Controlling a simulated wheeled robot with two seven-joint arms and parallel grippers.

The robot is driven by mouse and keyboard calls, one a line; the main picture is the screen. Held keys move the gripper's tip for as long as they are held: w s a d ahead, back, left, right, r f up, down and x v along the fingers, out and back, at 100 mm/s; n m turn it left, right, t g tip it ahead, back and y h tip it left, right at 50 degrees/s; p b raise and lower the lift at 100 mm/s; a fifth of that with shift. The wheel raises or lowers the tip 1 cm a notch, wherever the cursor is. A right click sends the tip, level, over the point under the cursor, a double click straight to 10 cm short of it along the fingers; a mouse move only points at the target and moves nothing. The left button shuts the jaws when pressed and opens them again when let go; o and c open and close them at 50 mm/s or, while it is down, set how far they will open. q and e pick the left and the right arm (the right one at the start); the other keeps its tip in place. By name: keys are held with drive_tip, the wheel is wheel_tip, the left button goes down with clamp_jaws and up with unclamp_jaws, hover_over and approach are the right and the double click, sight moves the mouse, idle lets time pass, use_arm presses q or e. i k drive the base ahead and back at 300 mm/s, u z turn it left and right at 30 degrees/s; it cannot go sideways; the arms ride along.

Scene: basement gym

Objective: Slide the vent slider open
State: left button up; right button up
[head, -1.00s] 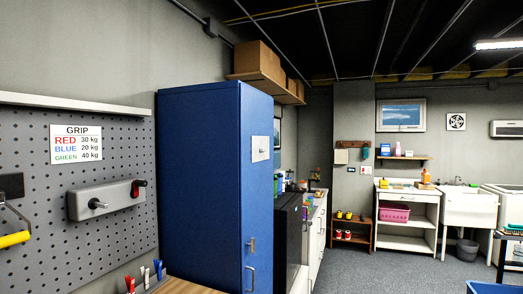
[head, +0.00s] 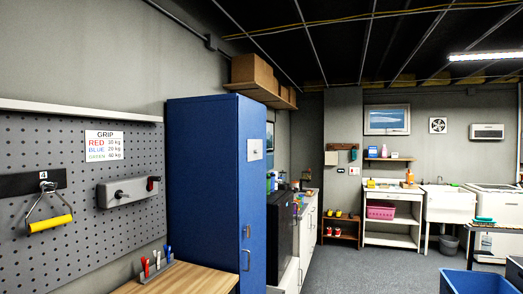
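No part labelled as a vent slider can be read. A pale rectangular plate with a small dark spot (head: 255,149) sits high on the door side of the tall blue cabinet (head: 205,190); it may be the vent slider, but it is too small to tell whether it is open. A white square vent or fan (head: 438,125) is on the far wall, right of a framed picture; no slider can be made out on it. Neither of my grippers is in view.
A wooden bench (head: 180,280) stands before the cabinet, with a rack of coloured hand grips (head: 155,264) on it. A pegboard (head: 75,165) covers the left wall. A blue bin (head: 480,283) is at lower right. Grey floor (head: 385,272) is clear between.

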sight(254, 146)
drive_tip(key=z, duration=0.4)
drive_tip(key=i, duration=0.5)
drive_tip(key=z, duration=0.65)
drive_tip(key=i, duration=1.05)
drive_tip(key=u, duration=0.35)
drive_tip(key=i, duration=0.8)
drive_tip(key=u, duration=1.3)
drive_tip(key=i, duration=0.4)
drive_tip(key=u, duration=0.35)
